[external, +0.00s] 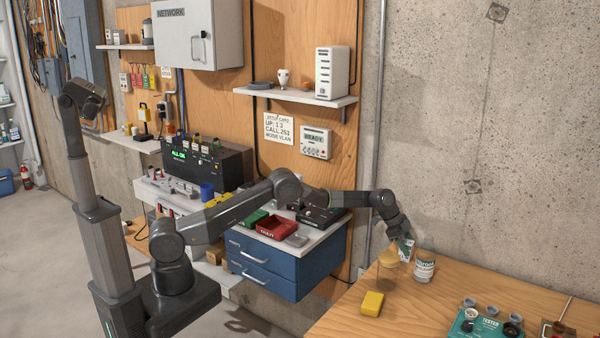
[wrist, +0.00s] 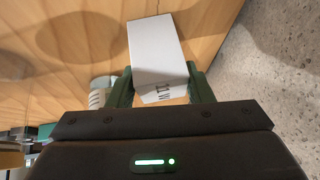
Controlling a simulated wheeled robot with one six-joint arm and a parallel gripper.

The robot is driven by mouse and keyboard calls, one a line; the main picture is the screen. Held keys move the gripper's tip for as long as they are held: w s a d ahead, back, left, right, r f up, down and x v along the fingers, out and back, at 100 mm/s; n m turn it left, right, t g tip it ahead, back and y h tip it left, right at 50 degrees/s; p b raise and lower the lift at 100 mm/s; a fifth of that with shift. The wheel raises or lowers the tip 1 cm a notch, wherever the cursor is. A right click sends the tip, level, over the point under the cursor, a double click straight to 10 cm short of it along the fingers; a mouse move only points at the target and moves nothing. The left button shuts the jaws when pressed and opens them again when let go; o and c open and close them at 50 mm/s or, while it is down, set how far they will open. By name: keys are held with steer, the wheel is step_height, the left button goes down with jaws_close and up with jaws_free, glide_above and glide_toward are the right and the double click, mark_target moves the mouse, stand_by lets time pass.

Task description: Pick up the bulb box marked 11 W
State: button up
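The white bulb box (wrist: 156,48) is between my gripper's two green fingers in the wrist view. Its end near the palm carries dark print that reads 11 W. The fingers press against its two sides, so my gripper (wrist: 160,88) is shut on it. In the external view my gripper (external: 405,236) points down over the far left part of the wooden table, with the box (external: 406,248) partly hidden by the fingers. I cannot tell for sure whether the box clears the table.
A yellow block (external: 372,303) lies nearer the front. A teal tester (external: 485,324) is at the right. The concrete wall (external: 500,180) rises close behind.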

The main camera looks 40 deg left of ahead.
steer(key=c, duration=0.5)
steer(key=shift+r, duration=0.1)
